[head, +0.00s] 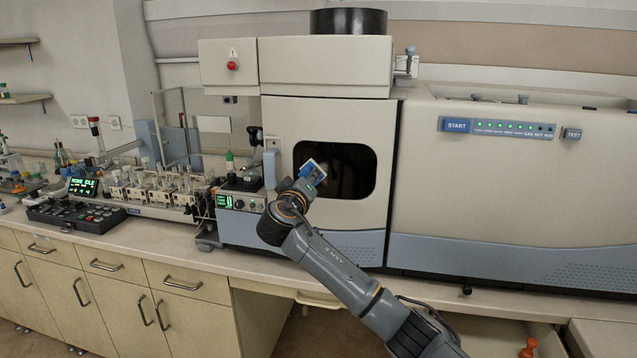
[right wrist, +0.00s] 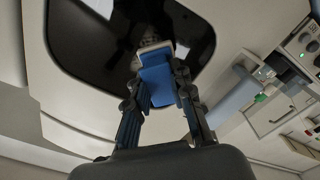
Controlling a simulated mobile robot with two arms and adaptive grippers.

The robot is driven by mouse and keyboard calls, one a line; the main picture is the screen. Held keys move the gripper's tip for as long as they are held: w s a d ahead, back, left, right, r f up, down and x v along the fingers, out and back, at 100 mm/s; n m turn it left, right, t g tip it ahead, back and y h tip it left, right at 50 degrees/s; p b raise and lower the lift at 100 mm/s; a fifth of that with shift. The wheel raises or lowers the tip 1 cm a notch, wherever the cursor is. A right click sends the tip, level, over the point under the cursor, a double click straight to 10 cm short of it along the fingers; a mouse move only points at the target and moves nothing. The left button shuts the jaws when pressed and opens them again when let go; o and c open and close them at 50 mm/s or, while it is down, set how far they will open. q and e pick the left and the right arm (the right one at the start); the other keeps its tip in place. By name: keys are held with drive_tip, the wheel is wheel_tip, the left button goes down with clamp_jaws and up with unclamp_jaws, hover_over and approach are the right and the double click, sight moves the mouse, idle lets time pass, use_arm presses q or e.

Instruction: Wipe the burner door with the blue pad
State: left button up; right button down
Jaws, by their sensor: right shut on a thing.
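The burner door (head: 287,125) is the beige door with a dark rounded window (head: 355,176) and a light blue handle at its left edge. My right gripper (head: 307,184) is in front of the lower left of the window. It is shut on the blue pad (head: 313,168), which has a pale edge. In the right wrist view the blue pad (right wrist: 157,80) sits between the two fingers, in front of the dark window (right wrist: 110,40). I cannot tell whether the pad touches the door. My left gripper is not in view.
A small control unit (head: 240,202) and a sampler with several vials (head: 160,190) stand left of the door. The instrument's right half (head: 520,190) has a START panel (head: 497,127). A keypad box (head: 75,215) lies on the counter. An open drawer (head: 500,330) is below right.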

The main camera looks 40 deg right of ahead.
drive_tip(key=shift+w+a, duration=0.3)
drive_tip(key=shift+w, duration=0.1)
drive_tip(key=shift+s+r, duration=0.1)
drive_tip(key=shift+r, duration=0.45)
drive_tip(key=shift+s+d, duration=1.8)
drive_tip(key=shift+s, duration=0.25)
drive_tip(key=shift+s+d, duration=1.75)
drive_tip(key=shift+s, duration=0.25)
drive_tip(key=shift+w+a+f, duration=0.1)
drive_tip(key=shift+w+a, duration=1.7)
drive_tip(key=shift+w, duration=0.3)
drive_tip(key=shift+w+a, duration=1.8)
drive_tip(key=shift+w, duration=0.25)
drive_tip(key=shift+s, duration=0.1)
drive_tip(key=shift+v, duration=2.95)
